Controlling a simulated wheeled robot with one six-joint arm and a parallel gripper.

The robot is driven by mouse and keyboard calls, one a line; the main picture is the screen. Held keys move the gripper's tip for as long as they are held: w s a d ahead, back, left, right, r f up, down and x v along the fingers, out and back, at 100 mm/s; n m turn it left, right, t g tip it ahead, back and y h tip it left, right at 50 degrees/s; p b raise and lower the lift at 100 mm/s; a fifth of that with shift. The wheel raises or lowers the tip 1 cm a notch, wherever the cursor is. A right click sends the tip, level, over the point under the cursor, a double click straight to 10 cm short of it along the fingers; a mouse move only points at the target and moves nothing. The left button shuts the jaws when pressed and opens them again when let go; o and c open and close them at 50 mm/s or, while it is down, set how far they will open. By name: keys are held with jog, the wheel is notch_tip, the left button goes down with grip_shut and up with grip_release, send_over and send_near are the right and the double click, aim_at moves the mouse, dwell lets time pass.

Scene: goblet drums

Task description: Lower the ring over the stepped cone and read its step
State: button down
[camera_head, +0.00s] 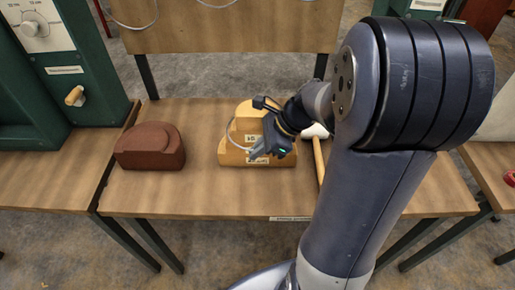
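The stepped cone (233,154) is a yellow wooden block with stacked steps, upright on the middle of the bench. Pale number labels show on its front, one seeming to read 15. My gripper (262,150) is in front of its right side and hides part of it. A thin grey loop (229,134), seemingly the ring, curves around the left of the upper steps and meets my gripper. I cannot tell whether it encircles the cone or hangs in front. The fingertips are too small and dark to show their opening.
A reddish-brown stepped block (149,147) stands left on the wooden bench (200,195). A mallet with a pale head and wooden handle (319,160) lies close right of the cone, partly behind my arm. Green machines (60,70) stand at left. The bench front is clear.

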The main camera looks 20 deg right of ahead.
jog(key=shift+f+b, duration=0.9)
jog(key=shift+f, duration=0.3)
jog(key=shift+f, duration=0.1)
jog(key=shift+f+t+b, duration=0.3)
jog(key=shift+f+b, duration=0.7)
jog(key=c, duration=2)
grip_release()
jog(key=shift+r, duration=0.15)
jog(key=o, duration=0.4)
jog(key=shift+o, duration=0.2)
jog(key=o, duration=0.5)
